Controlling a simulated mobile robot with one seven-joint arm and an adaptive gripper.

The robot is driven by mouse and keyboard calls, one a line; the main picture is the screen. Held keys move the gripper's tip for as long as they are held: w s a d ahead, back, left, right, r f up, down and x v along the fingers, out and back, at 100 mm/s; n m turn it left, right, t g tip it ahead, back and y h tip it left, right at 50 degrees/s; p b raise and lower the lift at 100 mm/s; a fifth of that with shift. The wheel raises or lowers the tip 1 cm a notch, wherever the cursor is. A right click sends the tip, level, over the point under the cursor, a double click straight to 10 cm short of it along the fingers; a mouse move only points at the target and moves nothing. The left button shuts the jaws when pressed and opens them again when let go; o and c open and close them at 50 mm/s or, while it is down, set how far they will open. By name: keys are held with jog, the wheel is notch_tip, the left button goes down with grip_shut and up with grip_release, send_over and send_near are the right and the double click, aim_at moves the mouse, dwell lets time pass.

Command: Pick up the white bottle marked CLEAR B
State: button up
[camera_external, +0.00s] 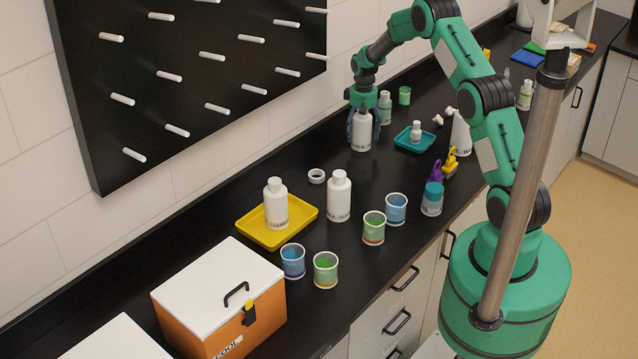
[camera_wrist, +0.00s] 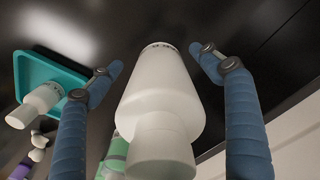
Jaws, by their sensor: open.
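A white bottle (camera_external: 361,132) stands upright on the black counter near the wall. My gripper (camera_external: 363,118) is over it, with blue fingers on both sides. In the wrist view the bottle (camera_wrist: 160,105) lies between the two open fingers (camera_wrist: 157,66), with visible gaps on both sides. Its marking is too small to read. Other white bottles are one on the counter (camera_external: 339,198), one on the yellow tray (camera_external: 275,207), and one at the right (camera_external: 461,132), partly hidden by my arm. I cannot tell from the labels which is CLEAR B.
A teal tray (camera_external: 402,144) with a small white bottle (camera_external: 416,132) is right of my gripper. A green-labelled bottle (camera_external: 385,108) stands just behind it. A pegboard (camera_external: 190,70) hangs on the wall.

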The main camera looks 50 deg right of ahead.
aim_at(363, 123)
jog(key=shift+f, duration=0.1)
dwell(0.5)
jog(key=c, duration=1.6)
jog(key=shift+r, duration=0.55)
notch_tip(363, 123, up, 3)
jog(key=shift+s+f, duration=0.15)
jog(key=s+a, duration=0.3)
jog(key=s, duration=0.4)
jog(key=s+a+r, duration=0.1)
jog(key=s+a, duration=0.2)
jog(key=s, duration=0.4)
jog(key=shift+a+r+b, duration=0.15)
jog(key=shift+a+b, duration=0.2)
jog(key=shift+s, duration=0.1)
